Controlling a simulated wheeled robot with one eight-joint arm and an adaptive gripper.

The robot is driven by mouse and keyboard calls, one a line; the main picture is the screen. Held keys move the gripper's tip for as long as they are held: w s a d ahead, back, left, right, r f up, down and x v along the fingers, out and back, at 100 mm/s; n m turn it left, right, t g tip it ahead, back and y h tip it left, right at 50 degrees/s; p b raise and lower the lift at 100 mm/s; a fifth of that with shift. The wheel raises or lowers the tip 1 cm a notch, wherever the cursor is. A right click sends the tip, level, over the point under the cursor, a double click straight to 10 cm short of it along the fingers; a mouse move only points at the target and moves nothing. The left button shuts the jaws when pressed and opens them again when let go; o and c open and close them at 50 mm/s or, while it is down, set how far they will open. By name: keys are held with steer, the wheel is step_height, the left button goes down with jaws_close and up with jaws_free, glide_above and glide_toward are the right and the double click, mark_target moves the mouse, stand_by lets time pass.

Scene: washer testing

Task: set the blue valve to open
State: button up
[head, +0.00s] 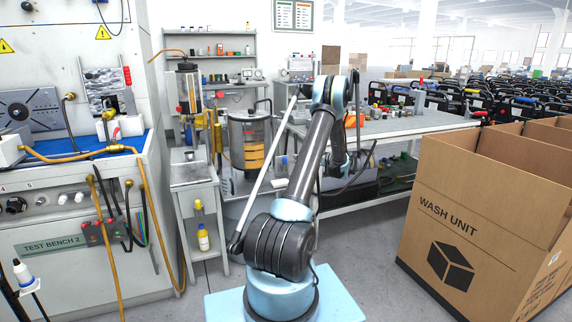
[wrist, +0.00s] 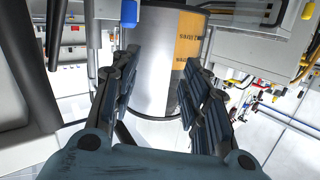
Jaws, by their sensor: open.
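I cannot pick out a blue valve with certainty in either view. My gripper (wrist: 161,60) shows in the wrist view with its two dark ribbed fingers spread apart and nothing between them. Beyond the fingers is a grey metal tank (wrist: 152,75) with orange labels, appearing upside down. In the head view, a similar tank (head: 250,135) stands left of my arm, behind the small white side table. My gripper is not clearly visible in the head view, where my own arm covers that area.
Test bench 2 (head: 60,244), with hoses and a blue mat (head: 132,140), fills the left. A long workbench (head: 405,124) carrying small parts is behind my arm. A large wash unit carton (head: 480,215) stands at the right. Bare floor lies between my arm and the carton.

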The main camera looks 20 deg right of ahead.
steer(key=t, duration=0.2)
glide_toward(285, 163)
steer(key=r+x, duration=0.1)
steer(key=x, duration=0.8)
steer(key=shift+w+d+r+n, duration=0.25)
steer(key=shift+w+d+n, duration=0.05)
steer(key=shift+w+n, duration=0.15)
jaws_close()
steer(key=shift+a, duration=0.25)
